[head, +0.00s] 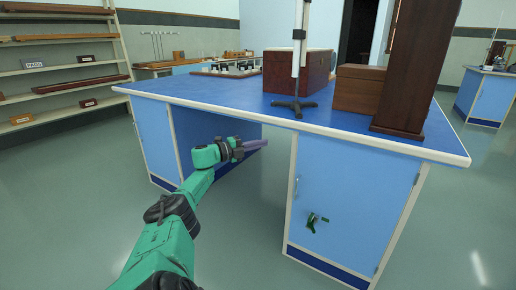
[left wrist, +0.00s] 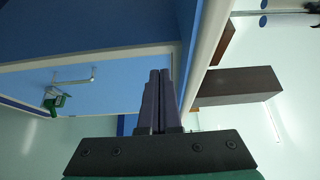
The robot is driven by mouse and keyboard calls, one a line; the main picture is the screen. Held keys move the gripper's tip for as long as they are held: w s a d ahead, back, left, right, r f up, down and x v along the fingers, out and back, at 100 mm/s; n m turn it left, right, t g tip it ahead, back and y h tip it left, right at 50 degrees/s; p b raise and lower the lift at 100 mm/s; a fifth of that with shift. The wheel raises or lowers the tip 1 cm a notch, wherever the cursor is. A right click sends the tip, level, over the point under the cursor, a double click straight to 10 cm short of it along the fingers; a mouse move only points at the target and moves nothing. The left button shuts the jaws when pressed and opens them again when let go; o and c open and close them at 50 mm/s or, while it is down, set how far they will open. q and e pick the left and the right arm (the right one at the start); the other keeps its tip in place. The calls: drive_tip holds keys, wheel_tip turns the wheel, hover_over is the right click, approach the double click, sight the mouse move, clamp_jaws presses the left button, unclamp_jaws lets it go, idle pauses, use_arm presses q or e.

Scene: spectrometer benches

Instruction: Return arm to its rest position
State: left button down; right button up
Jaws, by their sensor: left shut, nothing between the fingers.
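My left arm, green with black joints, reaches in from the bottom left of the head view. My left gripper (head: 262,143) is in front of the blue bench, just below the level of its top, by the open knee space. Its purple fingers point to the right. In the left wrist view the two fingers (left wrist: 160,98) lie together, shut, with nothing held between them. My right gripper does not show.
The bench (head: 215,92) carries a stand with a black foot (head: 294,106), a reddish wooden box (head: 280,72) and a brown box (head: 358,90). A small green fixture (head: 315,221) is on the cabinet door (head: 350,190). Shelves (head: 60,68) stand at left. The floor at left is clear.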

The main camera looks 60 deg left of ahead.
use_arm(q)
drive_tip(key=shift+s+a, duration=0.25)
drive_tip(key=shift+a, duration=0.05)
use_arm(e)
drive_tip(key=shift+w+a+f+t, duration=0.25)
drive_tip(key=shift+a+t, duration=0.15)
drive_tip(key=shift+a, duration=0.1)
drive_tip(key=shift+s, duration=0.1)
